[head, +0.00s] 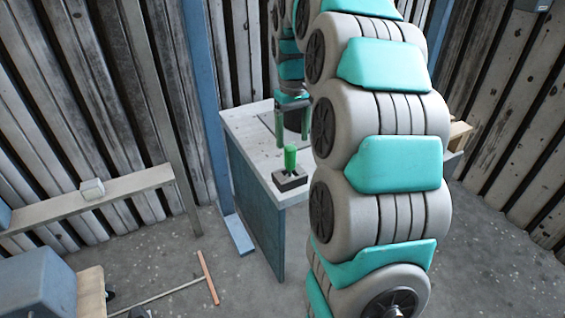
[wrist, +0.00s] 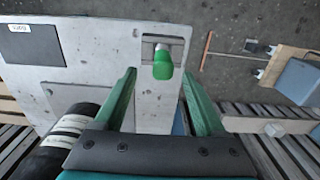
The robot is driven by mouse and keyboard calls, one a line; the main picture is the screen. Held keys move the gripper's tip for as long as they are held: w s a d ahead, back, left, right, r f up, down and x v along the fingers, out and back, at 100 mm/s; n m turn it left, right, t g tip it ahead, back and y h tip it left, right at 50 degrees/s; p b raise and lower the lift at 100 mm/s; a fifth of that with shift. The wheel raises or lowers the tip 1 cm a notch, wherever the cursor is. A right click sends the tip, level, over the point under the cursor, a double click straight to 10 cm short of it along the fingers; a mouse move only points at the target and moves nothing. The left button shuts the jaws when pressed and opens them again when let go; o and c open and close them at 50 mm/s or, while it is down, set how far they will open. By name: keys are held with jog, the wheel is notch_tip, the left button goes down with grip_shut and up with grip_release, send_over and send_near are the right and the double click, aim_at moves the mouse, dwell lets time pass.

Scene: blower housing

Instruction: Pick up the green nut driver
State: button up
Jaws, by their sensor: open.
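The green nut driver (head: 290,159) stands upright in a dark holder block (head: 289,180) near the front corner of the grey worktop (head: 247,127). In the wrist view the nut driver (wrist: 163,66) shows its green handle, with the holder (wrist: 163,46) partly visible behind it. My gripper (head: 292,124) is open and empty, above the worktop and behind the nut driver. In the wrist view its two green fingers (wrist: 158,78) are spread wide, with the handle lying between their tips in the picture. I cannot tell the exact distance; no contact shows.
A dark cylinder (wrist: 68,135) stands at the lower left of the wrist view. A dark labelled plate (wrist: 32,45) lies on the worktop. A T-shaped broom (head: 208,278) lies on the floor. Corrugated walls and a low rail (head: 130,192) border the area.

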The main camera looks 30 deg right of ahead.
aim_at(290, 158)
jog(key=shift+w+a+f+p, duration=0.1)
jog(key=shift+f+p, duration=0.1)
jog(key=shift+f, duration=1.7)
jog(key=shift+a+f+p, duration=0.1)
jog(key=shift+f+p, duration=0.05)
jog(key=shift+f, duration=1.7)
grip_shut()
